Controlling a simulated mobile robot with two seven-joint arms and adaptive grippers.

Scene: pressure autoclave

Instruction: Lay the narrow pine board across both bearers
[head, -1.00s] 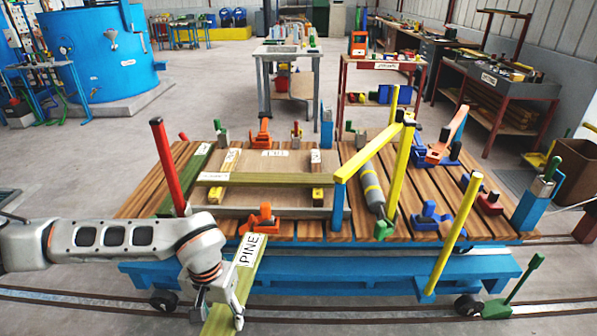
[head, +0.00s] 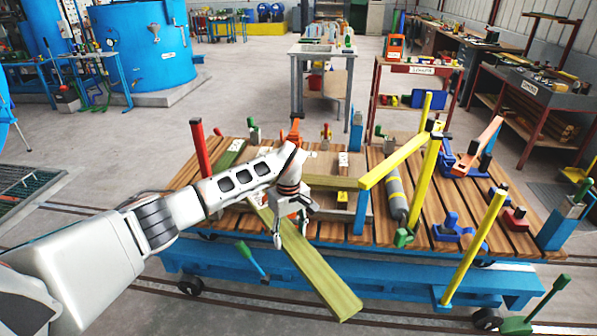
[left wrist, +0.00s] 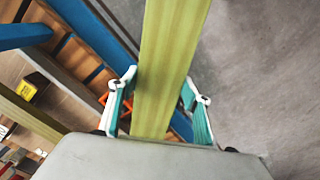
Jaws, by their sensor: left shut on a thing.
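My left gripper (head: 291,228) is shut on the pine board (head: 318,278), a long yellow-green plank. It holds the board tilted at the front edge of the cart, one end reaching out toward the lower right. In the left wrist view the board (left wrist: 168,65) runs between the two teal-padded fingers (left wrist: 155,105). The right bearer (head: 342,197), with a yellow end, lies on a panel on the cart. My arm hides most of the left bearer. Another greenish board (head: 325,181) lies across the bearers, partly hidden by my arm. My right gripper is not in view.
The slatted cart (head: 395,245) carries orange and blue clamps. A red post (head: 200,148) stands at its left, and a blue post (head: 361,213) with a yellow bar (head: 393,160) stands right of the panel. Open floor lies in front.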

